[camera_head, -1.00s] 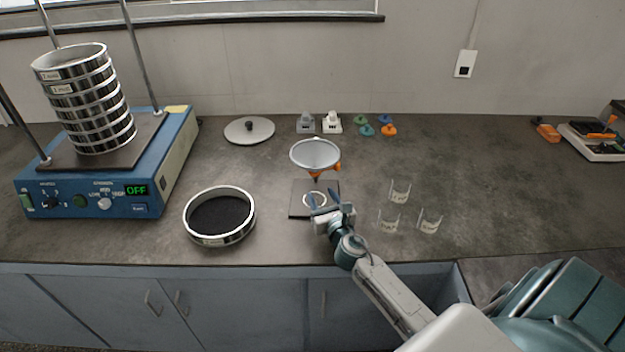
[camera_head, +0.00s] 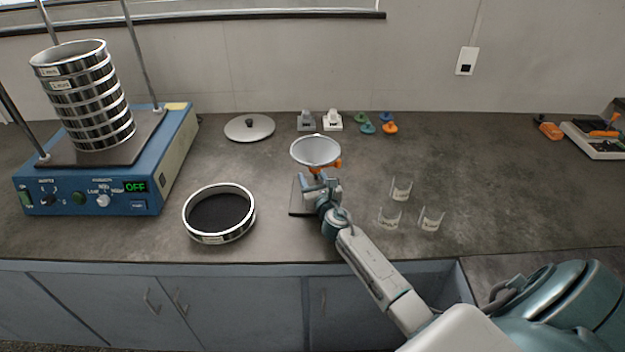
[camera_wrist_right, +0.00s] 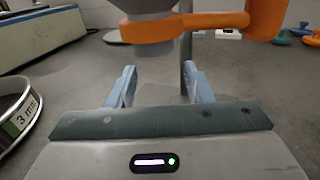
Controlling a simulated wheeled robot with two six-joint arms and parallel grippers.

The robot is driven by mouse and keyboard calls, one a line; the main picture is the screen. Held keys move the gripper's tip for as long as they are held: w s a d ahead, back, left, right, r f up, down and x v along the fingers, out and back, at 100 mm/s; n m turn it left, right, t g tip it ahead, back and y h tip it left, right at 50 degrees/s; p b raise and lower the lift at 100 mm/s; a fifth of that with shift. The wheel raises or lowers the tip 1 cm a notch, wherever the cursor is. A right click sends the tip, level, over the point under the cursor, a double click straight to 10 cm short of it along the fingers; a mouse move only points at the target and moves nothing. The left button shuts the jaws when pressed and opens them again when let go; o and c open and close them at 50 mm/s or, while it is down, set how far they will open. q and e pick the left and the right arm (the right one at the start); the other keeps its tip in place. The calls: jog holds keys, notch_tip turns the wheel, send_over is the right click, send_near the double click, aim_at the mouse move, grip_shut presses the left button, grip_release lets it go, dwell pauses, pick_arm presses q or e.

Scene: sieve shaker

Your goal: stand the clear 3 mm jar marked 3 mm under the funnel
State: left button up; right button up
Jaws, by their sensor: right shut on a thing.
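The funnel (camera_head: 316,150) is held by an orange bracket above a dark base plate (camera_head: 296,204). My right gripper (camera_head: 317,180) is just below the funnel, over the plate. In the right wrist view its two blue fingers (camera_wrist_right: 162,88) stand apart, shut on a clear thing, likely the jar, that barely shows between them. Its marking cannot be read. The orange bracket (camera_wrist_right: 190,28) and grey funnel underside (camera_wrist_right: 148,8) are right in front of and above the fingers. My left gripper is not in view.
Three clear jars (camera_head: 401,189) stand to the right of the plate. A sieve (camera_head: 219,213) lies to its left. The blue shaker (camera_head: 95,195) with a sieve stack is at the far left. A lid (camera_head: 249,127) and small coloured items (camera_head: 367,127) are behind.

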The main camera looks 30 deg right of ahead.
jog(key=shift+f, duration=0.1)
jog(key=shift+f, duration=0.2)
jog(key=o, duration=1)
jog(key=shift+r, duration=0.1)
jog(key=shift+r, duration=0.1)
jog(key=shift+r, duration=0.2)
jog(key=v, duration=1.2)
jog(key=shift+f, duration=0.1)
